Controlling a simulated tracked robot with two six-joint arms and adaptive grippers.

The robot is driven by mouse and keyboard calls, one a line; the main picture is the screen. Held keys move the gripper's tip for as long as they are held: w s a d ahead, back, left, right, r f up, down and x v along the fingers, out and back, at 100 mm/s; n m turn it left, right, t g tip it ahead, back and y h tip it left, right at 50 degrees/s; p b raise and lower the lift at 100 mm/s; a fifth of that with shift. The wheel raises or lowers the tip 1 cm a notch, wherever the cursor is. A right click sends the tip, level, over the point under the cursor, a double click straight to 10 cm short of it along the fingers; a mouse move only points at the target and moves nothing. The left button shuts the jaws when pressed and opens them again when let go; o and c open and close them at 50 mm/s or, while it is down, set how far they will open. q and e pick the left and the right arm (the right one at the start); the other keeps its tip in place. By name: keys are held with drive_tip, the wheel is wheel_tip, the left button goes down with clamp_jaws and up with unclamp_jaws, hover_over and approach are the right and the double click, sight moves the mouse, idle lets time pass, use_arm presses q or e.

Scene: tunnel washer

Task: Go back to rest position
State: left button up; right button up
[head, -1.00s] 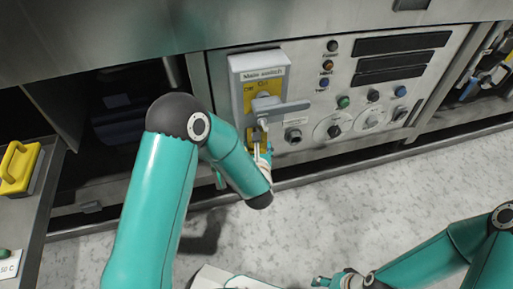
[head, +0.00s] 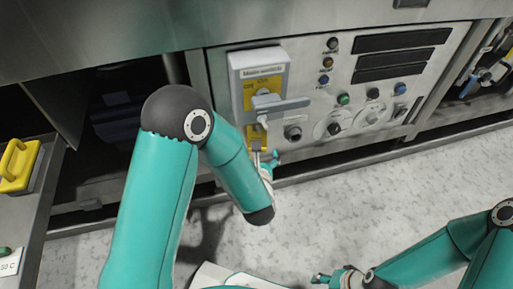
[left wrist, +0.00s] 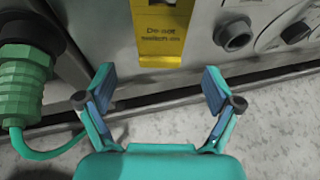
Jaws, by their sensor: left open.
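My left gripper (left wrist: 158,92) is open and empty in the left wrist view, its two fingers spread wide. In the head view the left gripper (head: 268,160) is partly hidden by my own arm, just below the main switch box (head: 262,62). A yellow tag (left wrist: 160,35) reading "Do not switch on" hangs ahead of the open fingers, apart from them. In the head view the tag (head: 253,138) hangs below the grey switch handle (head: 280,107). My right gripper (head: 325,279) is low at the bottom of the head view, too small to read.
The control panel (head: 318,85) with buttons and dials stands close ahead. A green connector with a hose (left wrist: 22,88) is left of my gripper in the wrist view. A yellow handle (head: 18,165) sits on the left ledge. Pale floor (head: 350,200) is open below.

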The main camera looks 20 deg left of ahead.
use_arm(q)
drive_tip(key=v, duration=0.6)
drive_tip(key=s+a+f+n+g+p, duration=0.1)
drive_tip(key=s+a+f+n+g, duration=0.1)
drive_tip(key=s+f+n+g, duration=0.3)
drive_tip(key=s+a+f+n+g+y+p, duration=0.1)
drive_tip(key=s+a+f+g, duration=0.15)
drive_tip(key=s, duration=0.35)
drive_tip(key=s+a+f+n+g+p, duration=0.1)
drive_tip(key=s+a+f+n+g, duration=0.2)
drive_tip(key=s+g, duration=0.25)
drive_tip(key=s+d+n+g+h+p, duration=0.4)
drive_tip(key=s+d+n+h, duration=0.5)
drive_tip(key=n, duration=0.3)
drive_tip(key=w+f+n+t, duration=0.45)
drive_tip(key=w+n, duration=0.25)
drive_tip(key=n, duration=0.7)
wheel_tip(320, 180, up, 39)
drive_tip(key=p, duration=3.8)
drive_tip(key=shift+d+f+m+h, duration=0.15)
drive_tip(key=shift+d+m+h, duration=0.15)
drive_tip(key=shift+m, duration=0.1)
